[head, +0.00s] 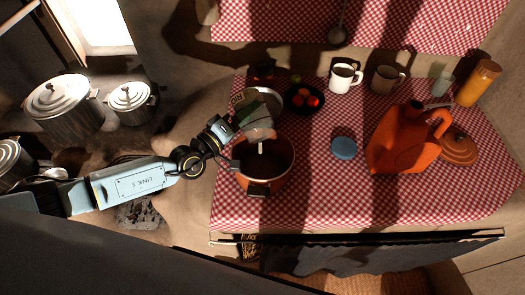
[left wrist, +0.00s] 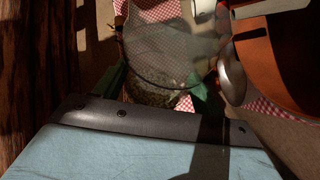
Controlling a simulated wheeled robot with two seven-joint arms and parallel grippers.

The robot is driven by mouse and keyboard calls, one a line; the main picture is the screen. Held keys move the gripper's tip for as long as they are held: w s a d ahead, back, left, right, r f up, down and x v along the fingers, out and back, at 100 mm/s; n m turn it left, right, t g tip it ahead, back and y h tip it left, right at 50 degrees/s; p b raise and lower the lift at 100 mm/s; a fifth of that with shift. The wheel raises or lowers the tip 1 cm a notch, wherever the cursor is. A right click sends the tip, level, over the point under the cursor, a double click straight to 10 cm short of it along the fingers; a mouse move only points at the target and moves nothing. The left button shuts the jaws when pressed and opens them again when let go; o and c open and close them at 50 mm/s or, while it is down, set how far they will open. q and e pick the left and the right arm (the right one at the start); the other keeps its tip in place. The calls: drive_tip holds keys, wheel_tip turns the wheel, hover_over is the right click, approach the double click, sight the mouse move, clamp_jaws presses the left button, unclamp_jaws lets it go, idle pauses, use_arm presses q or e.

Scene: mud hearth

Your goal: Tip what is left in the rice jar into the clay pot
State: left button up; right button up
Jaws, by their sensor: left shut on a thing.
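The rice jar (head: 258,126) is clear glass with a label, tilted over the clay pot. My left gripper (head: 232,122) is shut on it. A short white streak (head: 261,147) shows below the jar, over the pot's opening; I cannot tell for sure that it is falling rice. The clay pot (head: 268,185) is orange-brown with dark handles and stands uncovered on the cloth. In the left wrist view the jar (left wrist: 165,45) shows speckled contents (left wrist: 160,88), and the pot (left wrist: 280,60) is at the right. My right gripper is out of view.
A blue lid (head: 343,147) lies right of the pot, before an orange jug (head: 397,145) and a terracotta lid (head: 458,150). Behind are a dark bowl of red fruit (head: 303,100), mugs (head: 344,78) and a metal plate (head: 270,97). The cloth (head: 330,195) is clear in front.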

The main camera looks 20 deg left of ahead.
use_arm(q)
drive_tip(key=shift+s+d+r+m+t+h, duration=0.3)
drive_tip(key=shift+s+d+r+m+h, duration=0.15)
drive_tip(key=shift+m, duration=0.55)
idle(0.9)
